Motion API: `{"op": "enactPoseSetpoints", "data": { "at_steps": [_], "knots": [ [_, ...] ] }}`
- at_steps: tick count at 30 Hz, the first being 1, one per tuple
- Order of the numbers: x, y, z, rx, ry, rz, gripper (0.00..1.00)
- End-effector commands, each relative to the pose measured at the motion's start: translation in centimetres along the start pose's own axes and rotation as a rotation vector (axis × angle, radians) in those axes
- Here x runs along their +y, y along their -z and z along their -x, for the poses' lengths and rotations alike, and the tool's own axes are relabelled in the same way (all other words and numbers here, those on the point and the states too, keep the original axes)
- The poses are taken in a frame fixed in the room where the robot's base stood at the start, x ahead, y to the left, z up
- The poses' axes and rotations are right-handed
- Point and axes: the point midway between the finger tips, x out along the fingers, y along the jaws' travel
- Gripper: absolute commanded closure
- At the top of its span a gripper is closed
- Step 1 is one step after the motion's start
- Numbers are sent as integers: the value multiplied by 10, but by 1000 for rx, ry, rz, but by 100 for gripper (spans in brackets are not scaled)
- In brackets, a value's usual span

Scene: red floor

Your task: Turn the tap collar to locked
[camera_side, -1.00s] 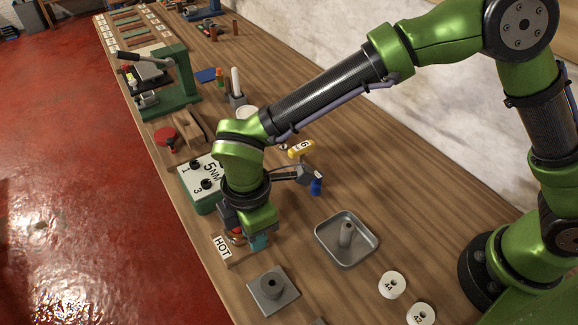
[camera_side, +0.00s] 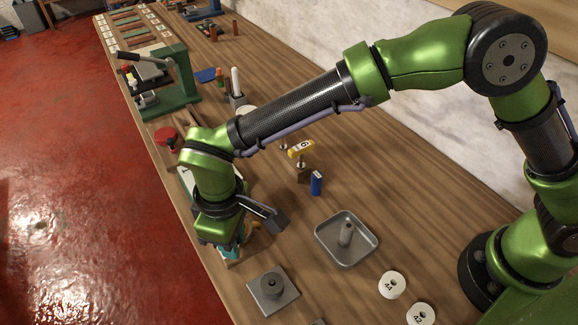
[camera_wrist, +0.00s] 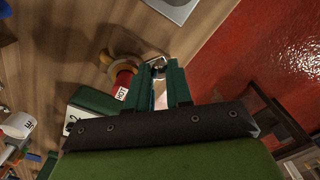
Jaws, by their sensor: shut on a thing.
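My gripper (camera_side: 230,248) is low over the near-left edge of the bench in the side view, mostly hiding the tap under it. In the wrist view its two teal fingers (camera_wrist: 162,72) are close together on a small shiny metal part, which I take as the tap collar (camera_wrist: 157,64). Just left of the fingers is the tap's red cylindrical part (camera_wrist: 122,82) with a small white label, hard to read, beside a copper-coloured round part (camera_wrist: 108,62). A copper-brown bit of the tap (camera_side: 253,228) shows right of the gripper in the side view.
A blue block (camera_side: 316,183) and a yellow-topped piece (camera_side: 301,149) stand behind. The red floor lies left of the bench edge.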

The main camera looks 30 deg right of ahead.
Motion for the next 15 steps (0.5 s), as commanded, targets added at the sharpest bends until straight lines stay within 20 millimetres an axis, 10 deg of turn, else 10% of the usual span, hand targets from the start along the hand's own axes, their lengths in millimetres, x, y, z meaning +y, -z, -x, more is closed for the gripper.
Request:
{"op": "enactPoseSetpoints", "data": {
  "at_steps": [15],
  "knots": [
    [-2, 4, 1, 5, 2, -55, 100]
  ]
}}
